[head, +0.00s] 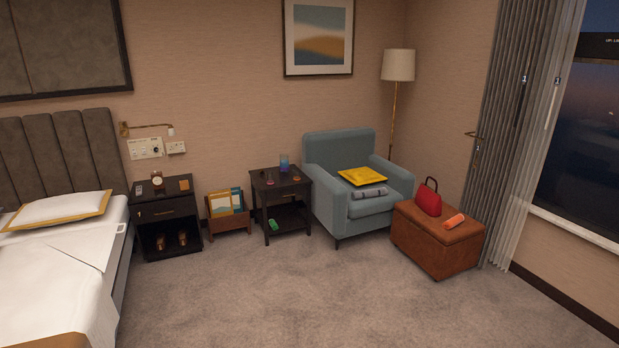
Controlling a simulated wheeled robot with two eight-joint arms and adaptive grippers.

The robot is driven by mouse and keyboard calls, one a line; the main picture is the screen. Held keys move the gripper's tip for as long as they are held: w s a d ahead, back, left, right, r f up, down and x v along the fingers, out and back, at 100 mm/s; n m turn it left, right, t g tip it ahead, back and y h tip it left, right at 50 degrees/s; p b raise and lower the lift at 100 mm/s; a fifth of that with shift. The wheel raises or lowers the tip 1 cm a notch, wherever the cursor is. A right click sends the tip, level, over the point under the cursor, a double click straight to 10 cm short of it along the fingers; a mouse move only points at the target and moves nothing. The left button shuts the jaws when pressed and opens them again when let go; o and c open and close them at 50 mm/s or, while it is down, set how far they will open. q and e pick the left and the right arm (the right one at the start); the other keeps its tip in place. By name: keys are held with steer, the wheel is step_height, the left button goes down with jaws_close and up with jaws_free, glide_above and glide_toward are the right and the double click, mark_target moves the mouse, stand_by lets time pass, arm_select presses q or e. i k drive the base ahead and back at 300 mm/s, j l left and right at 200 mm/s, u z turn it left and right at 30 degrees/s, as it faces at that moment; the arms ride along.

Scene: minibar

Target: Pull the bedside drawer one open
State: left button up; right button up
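A dark bedside cabinet (167,218) stands against the back wall, just right of the bed, in the head view. Its single drawer (166,212) sits under the top, above an open shelf, and looks shut. A small light handle shows on the drawer front. A clock (157,180) and small items stand on the top, and brown shoes or similar items lie in the open shelf below. Neither of my grippers shows in this view.
The bed (60,255) borders the cabinet on the left. A magazine rack (228,227) stands close on its right. A blue armchair (340,150) and a brown leather ottoman (430,250) are further right. The carpet (300,300) in front is clear.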

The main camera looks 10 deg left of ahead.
mark_target(143, 211)
steer(key=i+u, duration=0.2)
steer(key=i, duration=0.35)
steer(key=i+u, duration=0.2)
steer(key=i, duration=0.3)
steer(key=i+u, duration=0.2)
steer(key=i, duration=0.35)
steer(key=i+l+u, duration=0.15)
steer(key=i, duration=0.4)
steer(key=i+l+u, duration=0.2)
steer(key=i, duration=0.3)
steer(key=i+l+u, duration=0.1)
steer(key=i+u, duration=0.3)
steer(key=i, duration=1.9)
steer(key=i+j+z, duration=0.1)
steer(key=i, duration=0.35)
